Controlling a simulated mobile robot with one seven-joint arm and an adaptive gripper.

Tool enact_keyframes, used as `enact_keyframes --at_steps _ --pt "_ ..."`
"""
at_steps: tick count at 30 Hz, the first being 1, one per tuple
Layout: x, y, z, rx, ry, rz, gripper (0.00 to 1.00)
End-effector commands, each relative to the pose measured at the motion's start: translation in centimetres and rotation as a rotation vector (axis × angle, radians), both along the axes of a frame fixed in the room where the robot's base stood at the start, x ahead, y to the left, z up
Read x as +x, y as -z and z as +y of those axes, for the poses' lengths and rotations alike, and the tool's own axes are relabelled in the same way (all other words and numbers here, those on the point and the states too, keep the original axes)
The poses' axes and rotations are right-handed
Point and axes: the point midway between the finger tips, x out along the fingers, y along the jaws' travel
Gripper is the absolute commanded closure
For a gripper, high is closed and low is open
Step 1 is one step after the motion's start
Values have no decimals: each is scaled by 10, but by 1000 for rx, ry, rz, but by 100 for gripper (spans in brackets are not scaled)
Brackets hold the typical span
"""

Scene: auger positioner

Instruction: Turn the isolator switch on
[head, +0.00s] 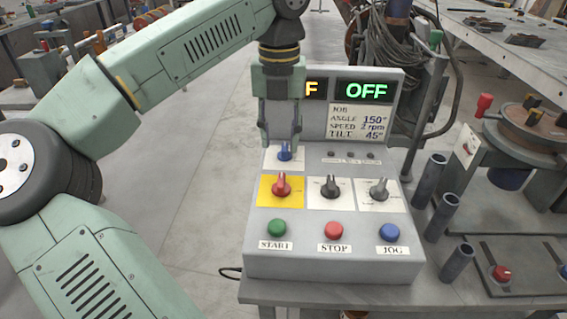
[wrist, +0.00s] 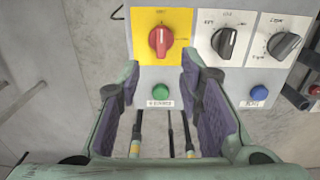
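A red rotary switch (head: 281,186) on a yellow plate (head: 264,203) sits at the left of the grey control box. I take it to be the isolator; its lettering is too small to read. Its handle points roughly upright. It also shows in the wrist view, at the top centre (wrist: 160,38). My gripper (head: 281,138) is open and empty, fingers pointing down over the upper left of the box. In the head view its tips are just above a small blue knob (head: 285,152). In the wrist view the fingertips (wrist: 160,72) frame the space just below the red switch.
Two black knobs (head: 331,187) (head: 379,190) sit right of the red switch. Green START (head: 277,228), red STOP (head: 334,230) and blue JOG (head: 389,232) buttons line the front. A display (head: 366,90) reads OFF in green; an orange one is partly hidden. Grey tubes (head: 428,180) stand at right.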

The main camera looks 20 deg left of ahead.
Motion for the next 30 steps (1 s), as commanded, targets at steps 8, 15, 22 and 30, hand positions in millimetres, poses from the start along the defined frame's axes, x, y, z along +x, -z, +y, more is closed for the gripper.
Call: enact_keyframes --at_steps 8,15,22,30 --pt "-1 44 0 -2 2 6 67" --pt "-1 85 -1 -3 4 3 67" --pt "0 104 -1 -2 5 2 67" --pt "0 105 -1 -1 5 1 67"
